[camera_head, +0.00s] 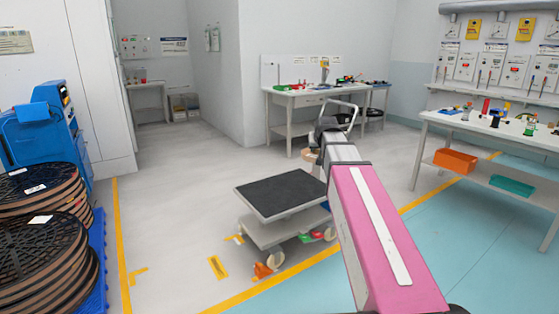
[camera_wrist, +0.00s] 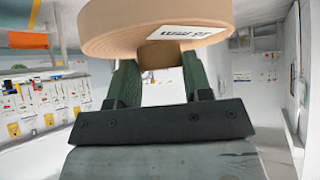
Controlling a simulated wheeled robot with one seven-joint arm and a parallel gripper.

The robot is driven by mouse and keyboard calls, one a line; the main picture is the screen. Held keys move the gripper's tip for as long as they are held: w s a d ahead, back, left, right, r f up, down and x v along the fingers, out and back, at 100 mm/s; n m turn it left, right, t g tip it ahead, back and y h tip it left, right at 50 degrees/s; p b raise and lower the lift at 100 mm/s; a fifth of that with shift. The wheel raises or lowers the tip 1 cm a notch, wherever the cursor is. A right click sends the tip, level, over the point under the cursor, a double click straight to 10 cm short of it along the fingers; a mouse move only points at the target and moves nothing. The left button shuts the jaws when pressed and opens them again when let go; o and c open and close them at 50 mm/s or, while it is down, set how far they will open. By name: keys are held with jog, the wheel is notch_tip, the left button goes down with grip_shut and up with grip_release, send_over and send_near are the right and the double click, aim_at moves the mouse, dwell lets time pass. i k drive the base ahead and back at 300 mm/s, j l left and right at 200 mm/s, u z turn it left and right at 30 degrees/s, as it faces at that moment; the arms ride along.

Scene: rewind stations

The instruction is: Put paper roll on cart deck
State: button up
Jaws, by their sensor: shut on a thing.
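The paper roll (camera_wrist: 150,25) is a tan, wide disc with a white printed label on its side. My gripper (camera_wrist: 160,68) has two dark green fingers shut on it in the wrist view. In the head view, a small tan part of the roll (camera_head: 310,155) shows past the end of my arm, which hides the rest and the fingers. The cart deck (camera_head: 280,193) is a flat black mat on a grey wheeled cart, and its visible part is bare. The roll appears near the deck's far right corner; its height above the deck is hard to tell.
Stacked black reels (camera_head: 40,225) and a blue machine (camera_head: 35,125) stand at the left. A workbench (camera_head: 300,98) is behind the cart, and another bench (camera_head: 490,130) with an orange bin (camera_head: 455,161) is at the right. Grey floor left of the cart is clear.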

aim_at(267, 196)
jog(key=i+j+z, duration=0.1)
jog(key=i+j, duration=1.3)
